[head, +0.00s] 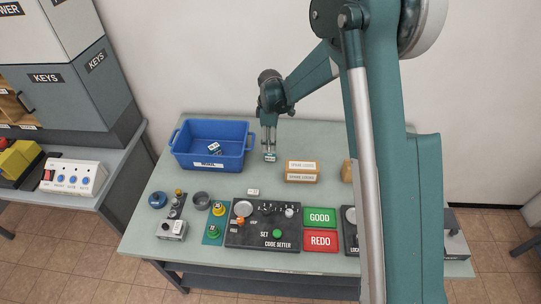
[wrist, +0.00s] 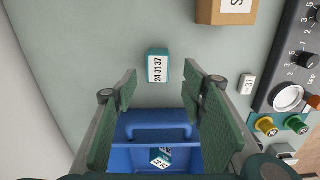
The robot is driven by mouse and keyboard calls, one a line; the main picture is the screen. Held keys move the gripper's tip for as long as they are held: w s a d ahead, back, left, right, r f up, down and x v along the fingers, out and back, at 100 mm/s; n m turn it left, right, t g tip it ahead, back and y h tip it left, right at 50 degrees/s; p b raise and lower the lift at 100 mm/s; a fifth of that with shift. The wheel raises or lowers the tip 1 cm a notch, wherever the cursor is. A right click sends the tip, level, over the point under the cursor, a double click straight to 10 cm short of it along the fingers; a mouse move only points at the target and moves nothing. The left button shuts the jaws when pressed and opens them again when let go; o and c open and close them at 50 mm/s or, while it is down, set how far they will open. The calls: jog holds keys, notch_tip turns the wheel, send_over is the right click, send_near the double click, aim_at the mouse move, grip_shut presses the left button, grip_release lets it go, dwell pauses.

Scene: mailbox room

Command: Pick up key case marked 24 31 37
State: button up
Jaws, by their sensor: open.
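The key case marked 24 31 37 (wrist: 159,67) is a small teal block with a white label, lying on the grey-green table. In the head view the case (head: 270,158) shows just below my gripper (head: 269,145), right of the blue bin. In the wrist view my gripper (wrist: 163,90) is open, its two green fingers spread to either side, with the case between and beyond their tips. Nothing is held. The remaining gap between fingers and case is hard to judge.
The blue bin (head: 179,151) stands close to the left with another small labelled case (head: 214,148) inside. Cardboard boxes (head: 301,178) stand to the right. A small white-labelled block (head: 253,191) and the black code setter panel (head: 262,239) lie nearer the front.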

aim_at(270, 155)
jog(key=shift+f, duration=1.1)
jog(key=shift+w+f, duration=0.15)
jog(key=shift+f, duration=2.45)
jog(key=shift+c, duration=0.3)
jog(key=c, duration=0.9)
